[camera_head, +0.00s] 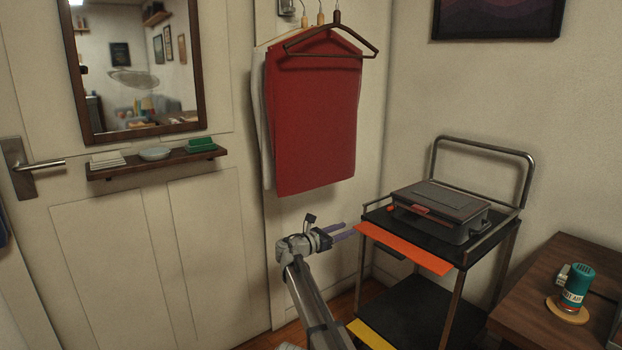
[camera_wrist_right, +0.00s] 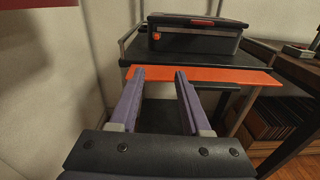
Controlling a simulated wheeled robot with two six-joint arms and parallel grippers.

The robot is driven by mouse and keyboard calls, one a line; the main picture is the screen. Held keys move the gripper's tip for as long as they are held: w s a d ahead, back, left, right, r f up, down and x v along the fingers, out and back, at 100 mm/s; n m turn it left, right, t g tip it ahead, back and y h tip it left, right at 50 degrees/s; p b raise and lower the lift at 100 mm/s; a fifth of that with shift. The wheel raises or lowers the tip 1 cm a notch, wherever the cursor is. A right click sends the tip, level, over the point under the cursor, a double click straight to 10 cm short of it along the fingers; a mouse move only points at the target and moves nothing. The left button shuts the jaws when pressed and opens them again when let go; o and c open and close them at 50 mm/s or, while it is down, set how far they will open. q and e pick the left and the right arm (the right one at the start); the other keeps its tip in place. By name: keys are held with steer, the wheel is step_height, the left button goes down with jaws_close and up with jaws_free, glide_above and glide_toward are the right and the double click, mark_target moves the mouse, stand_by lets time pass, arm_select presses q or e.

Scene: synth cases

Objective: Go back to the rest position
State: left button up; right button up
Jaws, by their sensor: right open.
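My right gripper (camera_head: 340,232) is in the middle of the head view, in front of the wall below a hanging red cloth and left of a black cart. Its two purple fingers (camera_wrist_right: 158,88) are apart in the right wrist view, with nothing between them. They point toward the cart's orange front edge (camera_wrist_right: 205,76). I cannot tell from the views whether they touch it. My left gripper does not show in the head view.
The black cart (camera_head: 445,234) carries a grey case (camera_head: 440,208). A wooden table (camera_head: 545,262) with a teal can (camera_head: 578,284) stands at the right. The red cloth (camera_head: 312,120) hangs above my right gripper. A door with a handle (camera_head: 45,164) and small shelf (camera_head: 150,165) is at left.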

steer(key=s+d+f+m+g+y, duration=0.2)
steer(key=s+d+f+m, duration=0.25)
steer(key=s, duration=0.25)
steer(key=s+d+f+m+g+y, duration=0.1)
steer(key=s+d+f+m+g, duration=0.25)
steer(key=s+d+f, duration=0.3)
steer(key=s+a+f+m+g+y, duration=0.1)
steer(key=s+f+m+y, duration=0.3)
steer(key=s, duration=0.6)
steer(key=s+a+f+m+g+y, duration=0.1)
steer(key=s+f+m+g+y, duration=0.15)
steer(key=s+m, duration=0.6)
steer(key=s+a+f+m+g+y, duration=0.15)
steer(key=s+f+m+y, duration=0.25)
steer(key=s, duration=0.7)
steer(key=s+a+n, duration=0.4)
steer(key=s+a, duration=0.3)
steer(key=a, duration=0.5)
step_height(320, 180, up, 31)
steer(key=p, duration=3)
steer(key=shift+w+d+h+p, duration=0.15)
steer(key=shift+w+h+p, duration=0.05)
steer(key=shift+h+p, duration=0.15)
steer(key=shift+f+m, duration=0.15)
steer(key=shift+m, duration=0.1)
